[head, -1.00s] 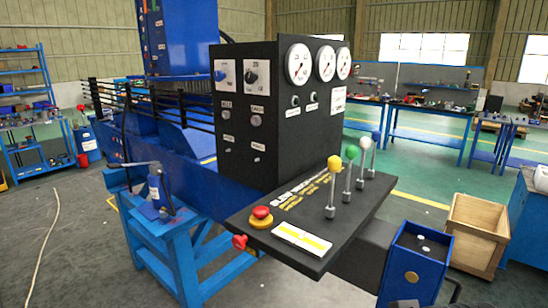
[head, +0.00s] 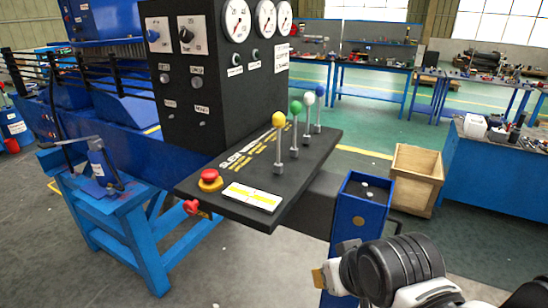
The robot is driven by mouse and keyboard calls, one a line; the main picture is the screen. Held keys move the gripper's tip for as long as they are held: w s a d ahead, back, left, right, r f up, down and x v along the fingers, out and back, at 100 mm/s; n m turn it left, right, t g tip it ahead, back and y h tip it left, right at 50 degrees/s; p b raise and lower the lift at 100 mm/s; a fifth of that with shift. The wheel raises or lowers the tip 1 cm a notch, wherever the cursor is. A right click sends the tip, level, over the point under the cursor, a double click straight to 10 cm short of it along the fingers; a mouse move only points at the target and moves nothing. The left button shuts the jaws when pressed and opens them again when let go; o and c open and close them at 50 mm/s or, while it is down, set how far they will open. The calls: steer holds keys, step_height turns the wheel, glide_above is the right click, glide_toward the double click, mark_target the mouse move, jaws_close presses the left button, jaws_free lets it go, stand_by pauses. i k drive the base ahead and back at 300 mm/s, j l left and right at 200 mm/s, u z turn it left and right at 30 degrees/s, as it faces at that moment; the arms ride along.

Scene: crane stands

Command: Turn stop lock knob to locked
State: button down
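The black control console carries a red mushroom stop button (head: 210,177) on a yellow base, on its sloping desk near the left corner. A smaller red knob (head: 191,207) sticks out of the desk's front edge just below it. I cannot tell from its shape whether the knob is locked, nor which of the two is the stop lock knob. My gripper (head: 323,278) shows only partly at the bottom right, with a tan tip pointing left. It is well right of and nearer than both red controls, touching neither. Whether its fingers are open is not clear.
Several levers with coloured balls (head: 295,107) stand up from the desk. A blue hand pump (head: 97,163) sits on the left stand.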

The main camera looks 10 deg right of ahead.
mark_target(190, 208)
steer(key=j+z, duration=0.15)
steer(key=j, duration=1.35)
steer(key=k, duration=0.05)
